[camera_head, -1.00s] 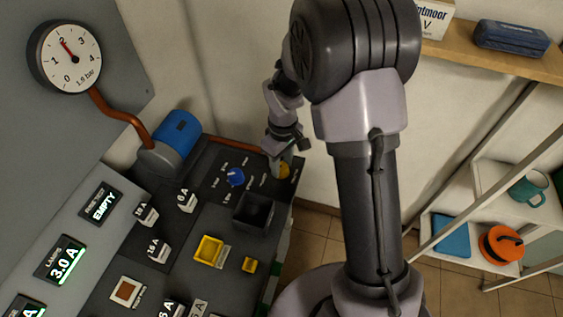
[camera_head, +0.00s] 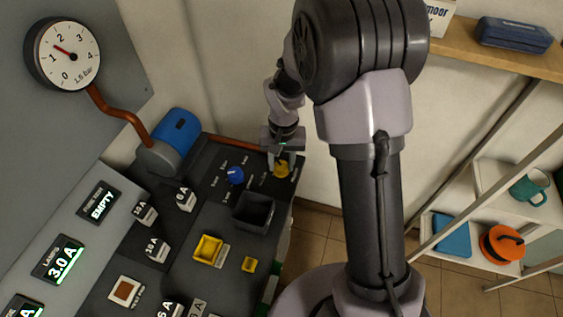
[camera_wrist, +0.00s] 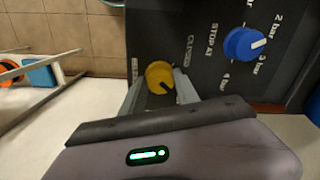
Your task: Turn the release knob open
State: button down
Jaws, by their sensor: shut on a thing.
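The yellow release knob (camera_head: 281,169) is at the far right corner of the dark panel (camera_head: 215,205). My gripper (camera_head: 281,160) is over it, with its fingers on either side of the knob. In the wrist view the round yellow knob (camera_wrist: 160,77) sits between the two pale fingertips of my gripper (camera_wrist: 160,82), which is shut on it. A dark mark shows on the knob's face. The word CLOSED is printed beside it. The pressure gauge (camera_head: 66,52) has its red needle between 1 and 2.
A blue knob (camera_head: 235,176) with bar markings is left of the yellow one. A black open box (camera_head: 254,211) and a yellow tray (camera_head: 208,250) stand nearer. A blue motor-like cylinder (camera_head: 174,142) is at the back, with a copper pipe (camera_head: 232,144) along the wall.

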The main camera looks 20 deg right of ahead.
aim_at(283, 165)
jog(key=shift+m, duration=0.6)
jog(key=c, duration=0.9)
grip_release()
notch_tip(283, 165, up, 18)
jog(key=p, duration=0.6)
jog(key=shift+d+f, duration=0.2)
jog(key=shift+f, duration=0.05)
jog(key=shift+s, duration=0.1)
